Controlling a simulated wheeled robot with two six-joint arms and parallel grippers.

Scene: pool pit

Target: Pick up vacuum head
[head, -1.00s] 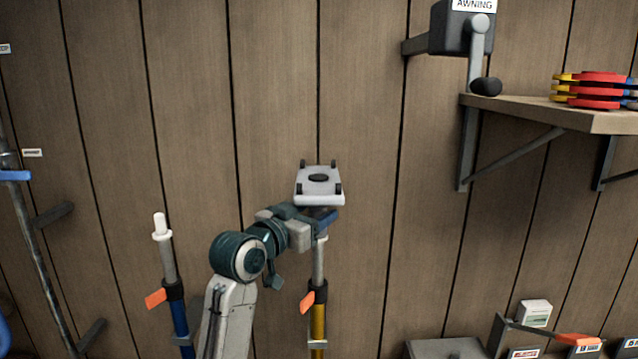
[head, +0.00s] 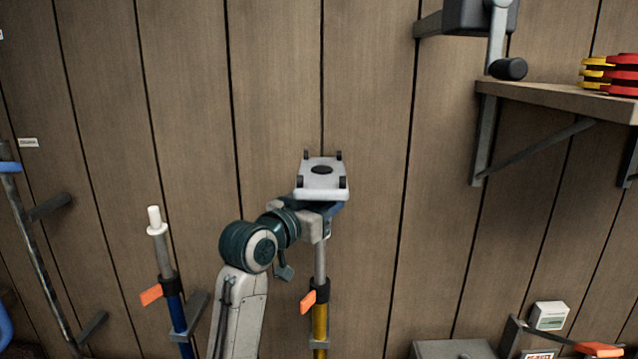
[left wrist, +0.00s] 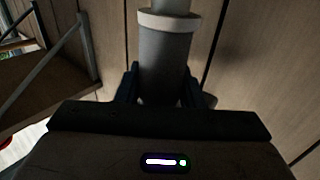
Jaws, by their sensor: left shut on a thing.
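The vacuum head (head: 322,190) is a flat white block with black wheels at its corners and a dark oval in its middle. It stands above the yellow pole (head: 320,322) in front of the plank wall. My left gripper (head: 322,208) is just under it. In the left wrist view the left gripper (left wrist: 168,90) is shut around a grey tube (left wrist: 166,62) with a white collar, which looks like the neck of the vacuum head. The block hides the fingertips in the head view. My right gripper is out of view.
A blue pole (head: 179,317) with a white tip stands to the left. A wooden shelf (head: 550,98) with red and yellow discs juts out at the right, under a crank box (head: 465,16). A grey box (head: 452,349) is at the bottom right. The wall above the vacuum head is bare.

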